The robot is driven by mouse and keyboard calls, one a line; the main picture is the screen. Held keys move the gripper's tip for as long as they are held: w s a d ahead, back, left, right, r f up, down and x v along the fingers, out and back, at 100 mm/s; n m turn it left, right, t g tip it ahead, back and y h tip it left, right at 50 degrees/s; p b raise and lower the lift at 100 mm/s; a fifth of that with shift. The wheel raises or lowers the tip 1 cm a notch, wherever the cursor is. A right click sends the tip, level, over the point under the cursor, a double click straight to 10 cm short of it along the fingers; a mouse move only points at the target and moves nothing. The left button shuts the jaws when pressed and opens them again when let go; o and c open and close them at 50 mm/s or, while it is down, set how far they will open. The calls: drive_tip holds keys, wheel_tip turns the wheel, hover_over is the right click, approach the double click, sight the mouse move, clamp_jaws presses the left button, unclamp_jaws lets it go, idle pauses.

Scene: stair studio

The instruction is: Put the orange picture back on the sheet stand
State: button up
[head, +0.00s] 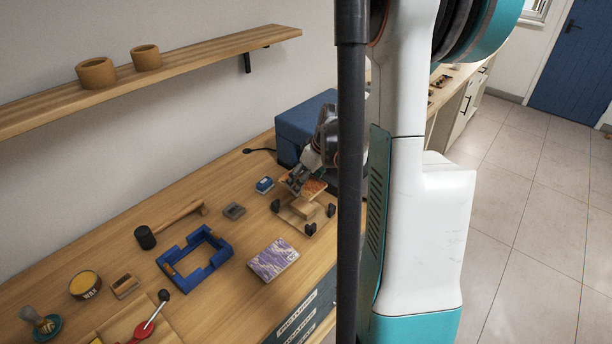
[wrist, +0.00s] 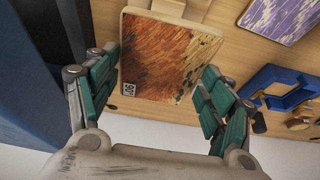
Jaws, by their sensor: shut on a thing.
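The orange picture (wrist: 172,52), a flat panel with a mottled orange-brown face and a small white label, lies between the fingers of my gripper (wrist: 160,78) in the wrist view. My gripper is shut on it. In the head view the orange picture (head: 314,186) shows at the tips of my gripper (head: 298,182), just above the wooden sheet stand (head: 303,212) with its black clamps. I cannot tell whether the picture touches the stand. My column hides part of the area to its right.
A purple-and-white patterned panel (head: 273,259) lies in front of the stand. A blue box (head: 303,124) stands behind my gripper.

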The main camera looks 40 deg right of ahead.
sight(303, 206)
drive_tip(key=shift+d+f+b, duration=0.1)
drive_tip(key=shift+f+b, duration=3.3)
drive_tip(key=shift+f, duration=1.1)
drive_tip(key=shift+s+f, duration=0.15)
drive_tip(key=o, duration=1.3)
drive_tip(key=shift+c, duration=0.2)
drive_tip(key=shift+r+p, duration=2.55)
drive_tip(key=shift+r, duration=1.5)
